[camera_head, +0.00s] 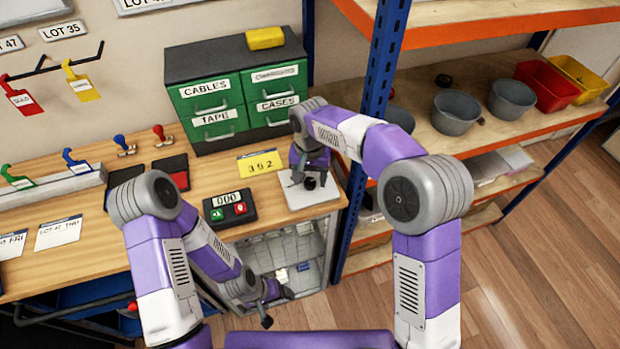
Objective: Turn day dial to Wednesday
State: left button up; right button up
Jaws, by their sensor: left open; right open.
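My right gripper (310,176) points down over a pale square plate (325,197) at the right front of the wooden bench. A small dark round part (310,184) shows at its fingertips; it may be the day dial's knob, but I cannot tell whether the fingers touch it. No day markings can be read on the plate, and the gripper hides part of it. My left gripper (279,303) is open and empty, low in front of the bench near the wire-fronted compartment.
A black box with green and red buttons and a "000" display (229,207) sits left of the plate. A yellow "392" card (260,163) lies behind. Green drawers (238,100) stand at the back.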

jog(key=shift+f, duration=0.25)
jog(key=c, duration=1)
jog(key=shift+c, duration=0.2)
